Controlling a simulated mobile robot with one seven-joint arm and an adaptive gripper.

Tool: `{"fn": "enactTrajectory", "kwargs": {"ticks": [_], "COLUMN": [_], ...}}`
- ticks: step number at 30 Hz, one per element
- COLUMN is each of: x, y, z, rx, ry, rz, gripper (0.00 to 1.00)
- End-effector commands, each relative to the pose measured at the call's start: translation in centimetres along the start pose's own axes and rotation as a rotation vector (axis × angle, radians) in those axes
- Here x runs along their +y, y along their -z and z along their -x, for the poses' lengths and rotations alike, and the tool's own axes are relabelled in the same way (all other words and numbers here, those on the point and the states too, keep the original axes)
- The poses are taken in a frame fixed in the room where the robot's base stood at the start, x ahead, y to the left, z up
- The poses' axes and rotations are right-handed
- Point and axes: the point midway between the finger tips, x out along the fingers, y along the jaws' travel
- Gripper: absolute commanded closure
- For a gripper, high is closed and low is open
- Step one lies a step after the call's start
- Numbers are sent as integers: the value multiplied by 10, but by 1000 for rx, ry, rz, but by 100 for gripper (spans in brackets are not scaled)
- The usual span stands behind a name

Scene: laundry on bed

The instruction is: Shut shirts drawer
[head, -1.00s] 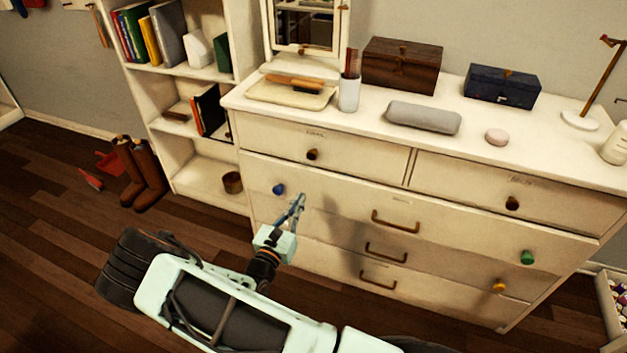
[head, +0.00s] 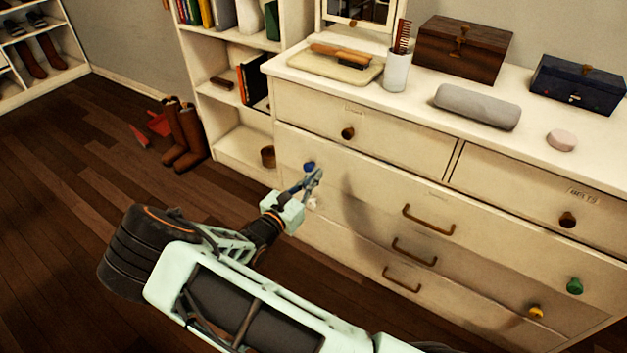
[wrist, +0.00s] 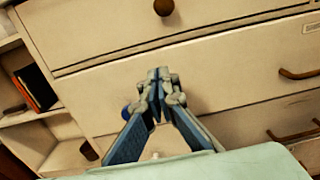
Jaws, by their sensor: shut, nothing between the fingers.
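The cream dresser's wide upper drawer (head: 375,187) has a blue knob (head: 309,167) at left, a green knob (head: 574,286) at right and a brass handle (head: 428,220). A small label above the handle is too faint to read, so I cannot tell if this is the shirts drawer. My gripper (head: 316,174) is shut and empty, just right of the blue knob in the head view. In the wrist view my gripper (wrist: 160,75) points at this drawer's front, with the blue knob (wrist: 127,112) partly hidden behind a finger. Contact with the front cannot be told.
Two smaller drawers sit above, the right one labelled belts (head: 582,195). Lower drawers have brass handles (head: 414,251). A shelf unit (head: 230,135) stands at left, with brown boots (head: 183,135) beside it. The wooden floor (head: 70,200) at left is mostly clear.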

Motion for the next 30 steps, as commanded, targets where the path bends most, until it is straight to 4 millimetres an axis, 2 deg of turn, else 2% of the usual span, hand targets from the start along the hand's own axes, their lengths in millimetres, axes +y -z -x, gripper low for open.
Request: {"fn": "enactTrajectory", "kwargs": {"ticks": [1, 6, 12, 18, 30], "x": [-2, -1, -1, -1, 0], "y": [2, 3, 2, 1, 0], "z": [-13, -50, -82, -97, -100], "rx": [-2, -1, -1, 0, 0], "ry": [4, 3, 1, 1, 0], "rz": [0, -1, -1, 0, 0], "gripper": [100, 100, 100, 100, 100]}}
